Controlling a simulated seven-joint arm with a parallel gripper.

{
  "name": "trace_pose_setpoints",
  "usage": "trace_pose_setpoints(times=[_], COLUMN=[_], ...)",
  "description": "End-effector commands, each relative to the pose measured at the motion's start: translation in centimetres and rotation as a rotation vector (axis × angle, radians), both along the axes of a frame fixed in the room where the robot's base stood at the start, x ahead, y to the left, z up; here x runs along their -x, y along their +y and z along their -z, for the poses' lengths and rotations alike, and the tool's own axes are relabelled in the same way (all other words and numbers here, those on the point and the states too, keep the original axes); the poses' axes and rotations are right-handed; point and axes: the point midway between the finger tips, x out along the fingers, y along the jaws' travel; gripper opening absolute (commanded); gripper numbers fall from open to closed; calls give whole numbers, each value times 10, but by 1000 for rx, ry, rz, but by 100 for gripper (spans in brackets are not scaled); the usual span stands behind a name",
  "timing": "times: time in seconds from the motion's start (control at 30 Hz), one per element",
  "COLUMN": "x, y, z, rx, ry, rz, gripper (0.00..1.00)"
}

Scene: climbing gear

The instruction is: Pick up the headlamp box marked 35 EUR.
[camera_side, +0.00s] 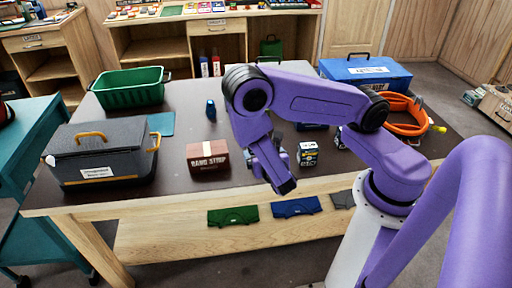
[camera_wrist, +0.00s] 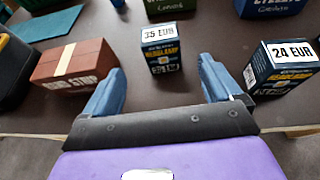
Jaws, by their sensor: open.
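The headlamp box marked 35 EUR (camera_wrist: 160,50) stands upright in the wrist view, dark with a white price label on top and yellow lettering on its front. My gripper (camera_wrist: 160,66) is open, with one blue finger to each side of the box in the picture. The box shows just beyond the fingertips, and I see no contact. In the side view my arm seems to cover this box. A second headlamp box, marked 24 EUR (camera_wrist: 283,66), stands to the right of the right finger.
A red-brown box with a pale band (camera_wrist: 74,64) lies left of my gripper. Green and blue containers (camera_wrist: 270,7) stand behind. The side view shows a grey case (camera_side: 100,155), a green basket (camera_side: 130,88), a blue toolbox (camera_side: 365,72) and orange rope (camera_side: 405,115).

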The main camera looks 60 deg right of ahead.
Motion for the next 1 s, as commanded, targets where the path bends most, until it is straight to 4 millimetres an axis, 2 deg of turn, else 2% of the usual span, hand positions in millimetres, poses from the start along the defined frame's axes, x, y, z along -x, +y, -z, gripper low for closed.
trace_pose_setpoints(times=[0.03, 0.3, 0.6, 1.0], x=[-6, -39, -54, -84], y=[-8, -36, -48, -77], z=[4, 22, 31, 50], rx=[-1, -1, -1, 0], ry=[1, -1, -1, -1], rz=[10, 6, 3, 3], gripper=[92, 92, 92, 92])
